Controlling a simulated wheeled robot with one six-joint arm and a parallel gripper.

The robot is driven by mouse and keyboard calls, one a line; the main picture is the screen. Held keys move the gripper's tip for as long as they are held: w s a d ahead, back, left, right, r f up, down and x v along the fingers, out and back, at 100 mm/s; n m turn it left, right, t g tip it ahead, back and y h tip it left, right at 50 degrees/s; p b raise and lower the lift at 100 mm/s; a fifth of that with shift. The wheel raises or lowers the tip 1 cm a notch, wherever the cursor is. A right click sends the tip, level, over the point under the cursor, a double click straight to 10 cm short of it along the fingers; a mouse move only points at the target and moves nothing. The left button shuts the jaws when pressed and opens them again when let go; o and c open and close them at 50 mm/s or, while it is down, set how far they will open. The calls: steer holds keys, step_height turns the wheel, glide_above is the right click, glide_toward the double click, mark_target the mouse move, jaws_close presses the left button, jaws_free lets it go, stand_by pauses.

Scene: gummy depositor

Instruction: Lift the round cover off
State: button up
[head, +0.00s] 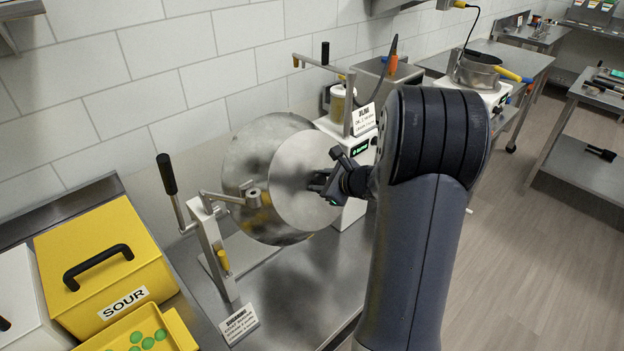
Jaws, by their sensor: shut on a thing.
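The round cover (297,205) is a flat pale metal disc on the front of a large tilted metal drum (243,165). It still lies close against the drum's mouth; I cannot tell whether there is a gap. My gripper (322,184) is at the right half of the cover, its jaws shut on the cover. The exact spot it grips is hidden by the fingers and wrist. The drum sits on a stand with a black-handled lever (166,174) at its left.
A yellow SOUR bin (105,245) and a yellow tray (185,335) of green candies stand at the lower left. A printed sign (239,324) is on the counter before the drum. A white machine (349,212) stands close behind my gripper. Open floor lies to the right.

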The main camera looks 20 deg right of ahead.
jaws_close()
steer(key=shift+s+d+r, duration=0.1)
steer(key=shift+s+r, duration=0.05)
steer(key=shift+v, duration=1)
steer(key=shift+s, duration=0.1)
steer(key=p+v, duration=0.1)
steer(key=v, duration=0.3)
steer(key=shift+s+d+r+p, duration=0.1)
steer(key=shift+s+r+p, duration=0.2)
steer(key=shift+p, duration=0.1)
